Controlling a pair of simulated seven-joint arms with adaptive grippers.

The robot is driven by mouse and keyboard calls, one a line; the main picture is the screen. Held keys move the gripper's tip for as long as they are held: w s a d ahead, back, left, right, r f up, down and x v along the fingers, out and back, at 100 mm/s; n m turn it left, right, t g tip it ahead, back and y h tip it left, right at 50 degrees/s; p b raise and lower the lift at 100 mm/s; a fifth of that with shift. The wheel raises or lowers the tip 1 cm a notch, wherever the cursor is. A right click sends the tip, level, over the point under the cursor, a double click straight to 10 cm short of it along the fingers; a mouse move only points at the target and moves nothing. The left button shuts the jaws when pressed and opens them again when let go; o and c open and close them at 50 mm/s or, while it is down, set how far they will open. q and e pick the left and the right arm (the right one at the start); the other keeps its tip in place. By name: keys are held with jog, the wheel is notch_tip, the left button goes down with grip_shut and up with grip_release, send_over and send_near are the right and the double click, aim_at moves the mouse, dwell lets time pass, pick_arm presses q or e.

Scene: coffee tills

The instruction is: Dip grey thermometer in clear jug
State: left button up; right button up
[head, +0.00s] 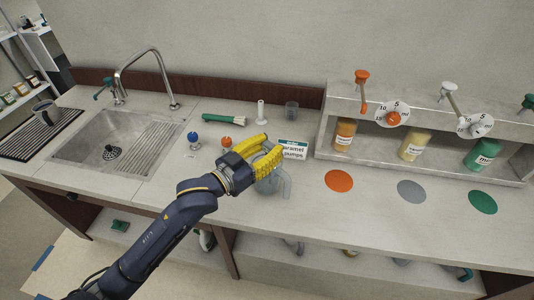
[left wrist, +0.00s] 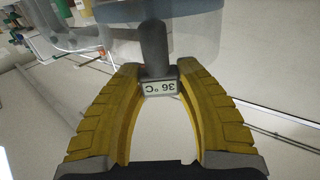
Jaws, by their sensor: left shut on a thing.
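My left gripper (head: 269,150) reaches in from the left, its yellow fingers right above and partly over the clear jug (head: 272,185) on the counter. In the left wrist view the fingers (left wrist: 160,75) are shut on the grey thermometer (left wrist: 155,45), whose small display (left wrist: 160,87) reads 36 °C, upside down. The clear jug also shows there (left wrist: 197,35), behind the thermometer's dark stem. I cannot tell whether the stem's tip is inside the jug. In the head view the fingers hide the thermometer. My right gripper is not in view.
Behind the jug stand a sign (head: 293,149), a small clear cup (head: 291,110) and a white stand (head: 261,112). Blue-topped (head: 194,138) and orange-topped (head: 227,142) items and a green whisk-like tool (head: 223,119) lie left. A sink (head: 108,150) is further left; a bottle shelf is right.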

pick_arm(q)
jog(key=shift+d, duration=0.1)
notch_tip(320, 180, up, 17)
jog(key=shift+f, duration=0.2)
dwell(1.5)
jog(key=shift+f, duration=0.1)
dwell(0.9)
